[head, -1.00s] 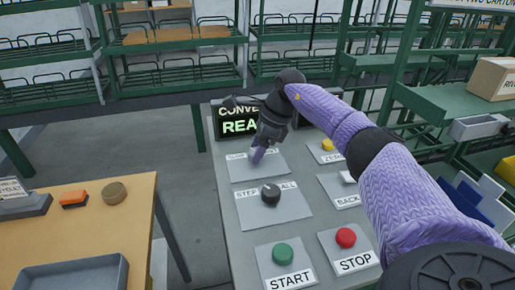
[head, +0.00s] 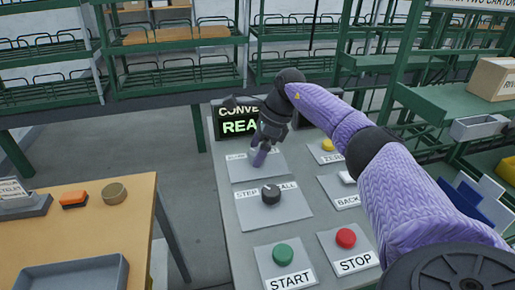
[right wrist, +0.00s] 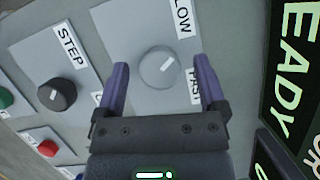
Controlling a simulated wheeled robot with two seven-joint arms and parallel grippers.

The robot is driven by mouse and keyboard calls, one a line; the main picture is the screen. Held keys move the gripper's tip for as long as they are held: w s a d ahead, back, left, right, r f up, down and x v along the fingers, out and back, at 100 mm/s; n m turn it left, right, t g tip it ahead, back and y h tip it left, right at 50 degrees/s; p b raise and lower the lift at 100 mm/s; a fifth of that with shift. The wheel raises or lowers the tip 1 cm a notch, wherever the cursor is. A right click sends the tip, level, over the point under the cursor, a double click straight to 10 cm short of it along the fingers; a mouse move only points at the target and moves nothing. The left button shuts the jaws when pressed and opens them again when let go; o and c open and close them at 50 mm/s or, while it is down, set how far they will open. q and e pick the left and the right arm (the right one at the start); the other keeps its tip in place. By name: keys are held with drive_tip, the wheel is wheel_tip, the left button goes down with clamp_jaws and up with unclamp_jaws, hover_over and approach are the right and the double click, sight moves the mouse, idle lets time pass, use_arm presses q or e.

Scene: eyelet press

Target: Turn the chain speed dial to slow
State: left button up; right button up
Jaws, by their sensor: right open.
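The speed dial (right wrist: 159,68) is a round grey knob on a pale plate, with a SLOW label (right wrist: 183,16) and a FAST label (right wrist: 195,86) partly cut off or covered. A pale pointer mark shows on the knob; I cannot tell firmly which label it points to. My right gripper (right wrist: 161,75) is open, with one purple finger on each side of the knob; contact is not clear. In the head view my right gripper (head: 262,150) is over the dial's plate (head: 250,174) and hides the knob. My left gripper is not in view.
Nearby are a black STEP selector (head: 270,194), green START button (head: 282,254), red STOP button (head: 345,238) and yellow ZERO button (head: 327,145). A lit display (head: 238,122) stands behind the dial. A wooden table (head: 140,215) is at the left.

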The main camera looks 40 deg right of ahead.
drive_tip(key=p+v, duration=0.2)
drive_tip(key=v, duration=0.8)
drive_tip(key=shift+p, duration=0.3)
drive_tip(key=shift+f, duration=0.1)
